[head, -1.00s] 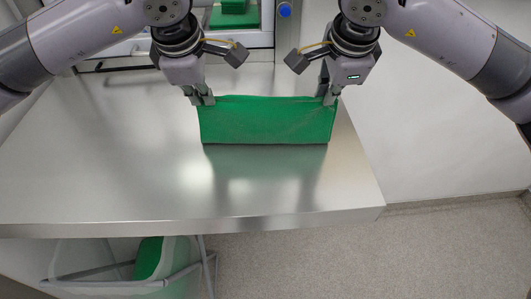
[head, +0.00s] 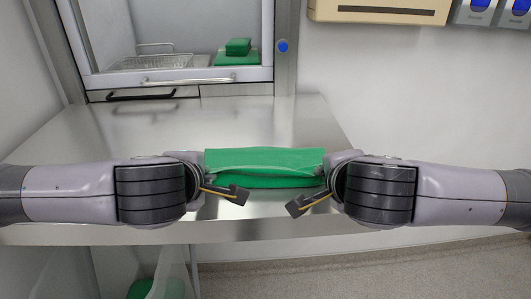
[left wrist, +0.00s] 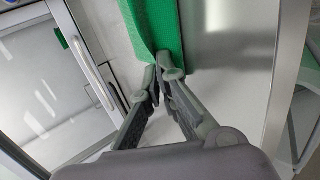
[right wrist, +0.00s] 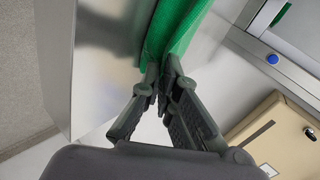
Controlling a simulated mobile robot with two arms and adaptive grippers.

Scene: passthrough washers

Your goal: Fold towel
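The green towel (head: 265,162) is stretched between my two grippers over the steel table, with a fold line running along its length. In the head view my left gripper (head: 204,188) is at its left end and my right gripper (head: 327,182) at its right end, both largely hidden by my wrists. In the left wrist view the left fingers (left wrist: 158,72) are closed on the towel's edge (left wrist: 150,25). In the right wrist view the right fingers (right wrist: 160,72) are closed on the other end (right wrist: 172,30). I cannot tell whether the towel's underside touches the table.
The steel table (head: 130,125) is bare behind the towel. A pass-through opening at the back holds a wire basket (head: 155,62) and folded green towels (head: 237,52). A bin with green cloth (head: 150,289) stands below the table's front edge. A beige dispenser (head: 375,10) hangs on the wall.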

